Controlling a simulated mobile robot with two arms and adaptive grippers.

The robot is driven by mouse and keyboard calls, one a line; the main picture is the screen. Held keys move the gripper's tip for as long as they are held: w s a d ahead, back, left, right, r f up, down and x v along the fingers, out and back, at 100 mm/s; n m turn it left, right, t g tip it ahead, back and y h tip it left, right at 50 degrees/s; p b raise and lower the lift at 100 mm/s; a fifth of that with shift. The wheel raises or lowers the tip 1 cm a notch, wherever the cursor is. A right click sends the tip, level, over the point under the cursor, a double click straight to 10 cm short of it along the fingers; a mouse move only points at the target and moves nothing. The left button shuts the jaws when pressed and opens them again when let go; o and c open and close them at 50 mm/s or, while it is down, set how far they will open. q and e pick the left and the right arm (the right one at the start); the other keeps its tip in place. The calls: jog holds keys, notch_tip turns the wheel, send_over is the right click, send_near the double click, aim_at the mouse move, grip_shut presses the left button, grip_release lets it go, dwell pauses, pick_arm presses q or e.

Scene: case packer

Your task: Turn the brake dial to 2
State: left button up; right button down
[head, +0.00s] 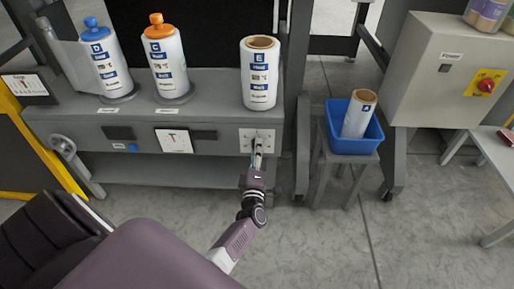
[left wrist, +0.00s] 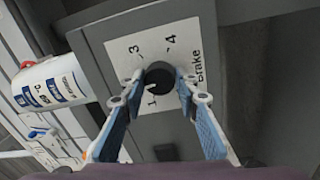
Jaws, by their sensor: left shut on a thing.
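The brake dial is a round black knob (left wrist: 160,75) on a white plate marked "Brake" (left wrist: 122,47), seen in the left wrist view. The numbers 1, 3 and 4 can be read around it; no 2 is visible, and a finger covers part of the plate at left. A pale mark on the knob appears to face the 1. My left gripper (left wrist: 160,82) has its fingers on both sides of the knob, shut on it. In the head view my left gripper (head: 257,150) reaches the plate (head: 248,136) on the grey machine front, hiding the dial. My right gripper is not visible.
A handwheel (head: 62,146) is at left. The floor in front is clear.

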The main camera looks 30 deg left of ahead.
pick_arm(q)
jog(key=shift+f+m, duration=0.1)
jog(key=shift+m, duration=0.7)
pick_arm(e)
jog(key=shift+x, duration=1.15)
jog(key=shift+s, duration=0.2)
pick_arm(q)
jog(key=o, duration=1.2)
jog(key=shift+c, duration=0.2)
jog(key=v, duration=1.2)
jog(key=shift+d, duration=0.1)
